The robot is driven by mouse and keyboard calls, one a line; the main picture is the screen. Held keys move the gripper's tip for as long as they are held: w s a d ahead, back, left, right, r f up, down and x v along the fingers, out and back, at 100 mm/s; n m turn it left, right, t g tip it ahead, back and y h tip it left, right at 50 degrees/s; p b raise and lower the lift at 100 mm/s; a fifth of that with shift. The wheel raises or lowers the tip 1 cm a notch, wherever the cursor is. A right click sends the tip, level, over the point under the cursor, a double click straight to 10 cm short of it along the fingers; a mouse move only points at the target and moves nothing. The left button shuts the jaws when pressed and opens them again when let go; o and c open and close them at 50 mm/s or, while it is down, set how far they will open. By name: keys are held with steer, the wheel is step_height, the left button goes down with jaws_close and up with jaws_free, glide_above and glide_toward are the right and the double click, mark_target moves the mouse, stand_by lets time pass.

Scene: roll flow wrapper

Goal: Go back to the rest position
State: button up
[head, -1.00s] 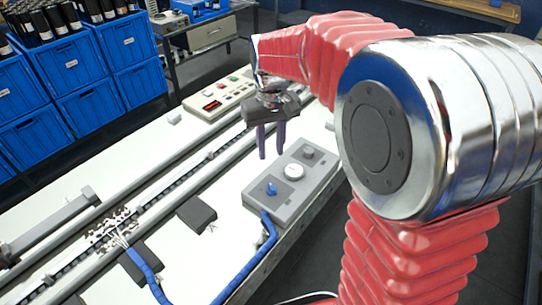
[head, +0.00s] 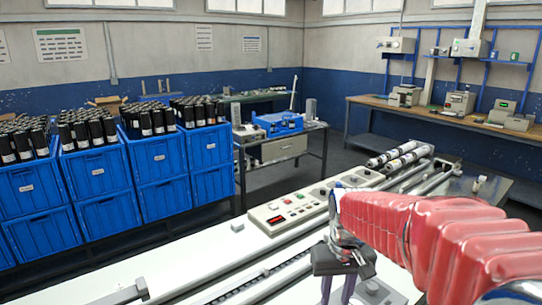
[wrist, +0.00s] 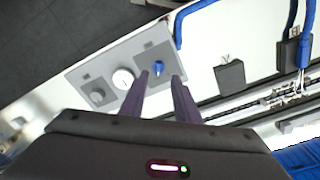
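My gripper (head: 338,290) hangs fingers-down over the white machine bed at the bottom of the head view, with my red-sleeved arm reaching in from the right. In the wrist view its two purple fingers (wrist: 160,98) stand apart with nothing between them. Past the fingertips lies a grey control box (wrist: 108,77) with a blue knob (wrist: 159,67), a white dial (wrist: 122,78) and a grey knob (wrist: 97,94). The fingertips appear near the blue knob in the picture; whether they touch the box cannot be told. In the head view the box is mostly hidden behind my gripper and arm.
Long rails run along the bed. Blue crates (head: 100,172) of black rolls stand at left. A bench (head: 440,112) with instruments lines the right wall. A blue cable (wrist: 180,27) runs from the box.

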steer(key=s+r+t, duration=0.2)
steer(key=s+r, duration=0.1)
steer(key=s, duration=0.5)
steer(key=s+r+t, duration=0.3)
steer(key=s, duration=0.5)
steer(key=shift+s+d+m, duration=0.2)
steer(key=shift+s+m, duration=0.05)
steer(key=shift+m, duration=0.05)
steer(key=shift+r, duration=0.1)
